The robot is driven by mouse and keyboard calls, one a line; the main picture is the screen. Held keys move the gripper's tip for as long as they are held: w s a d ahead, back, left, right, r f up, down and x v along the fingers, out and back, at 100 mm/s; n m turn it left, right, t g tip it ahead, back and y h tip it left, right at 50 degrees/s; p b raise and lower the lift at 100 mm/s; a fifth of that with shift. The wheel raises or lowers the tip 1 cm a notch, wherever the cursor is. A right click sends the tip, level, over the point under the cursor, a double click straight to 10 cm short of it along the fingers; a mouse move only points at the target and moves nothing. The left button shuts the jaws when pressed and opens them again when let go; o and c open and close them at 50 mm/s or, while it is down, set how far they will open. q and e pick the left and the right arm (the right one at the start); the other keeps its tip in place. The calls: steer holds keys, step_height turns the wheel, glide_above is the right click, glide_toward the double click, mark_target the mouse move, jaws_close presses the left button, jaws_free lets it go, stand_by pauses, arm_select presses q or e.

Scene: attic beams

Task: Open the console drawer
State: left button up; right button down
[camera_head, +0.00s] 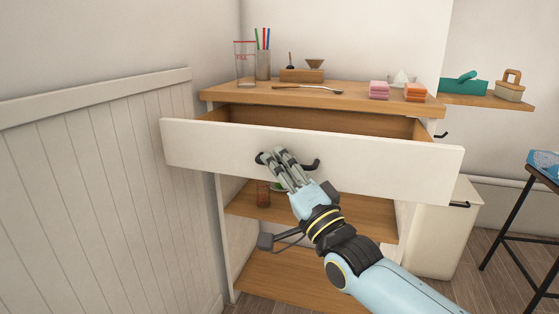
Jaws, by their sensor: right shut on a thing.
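The console (213,92) is a wooden unit with a white-fronted drawer (400,160) below its top. The drawer stands pulled out, and its wooden inside shows behind the front panel. A dark handle (313,166) is at the middle of the front. My right gripper (275,157) is at this handle, shut on it, with its fingers hiding most of the bar. My left gripper is not in view.
The top holds a glass jar (245,65), a pencil cup (263,66), a wooden spoon (310,88), pink blocks (379,90) and orange blocks (416,92). A panelled wall (100,190) is close on the left. A stool (520,220) stands at right.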

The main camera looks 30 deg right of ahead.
steer(key=c, duration=1.7)
jaws_free()
steer(key=shift+d+f, duration=0.1)
steer(key=shift+f, duration=0.25)
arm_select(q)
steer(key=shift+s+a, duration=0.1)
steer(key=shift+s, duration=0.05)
arm_select(e)
steer(key=shift+o, duration=0.2)
steer(key=shift+r, duration=0.1)
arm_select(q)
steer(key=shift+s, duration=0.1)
arm_select(e)
steer(key=shift+r, duration=0.1)
steer(key=v, duration=1.2)
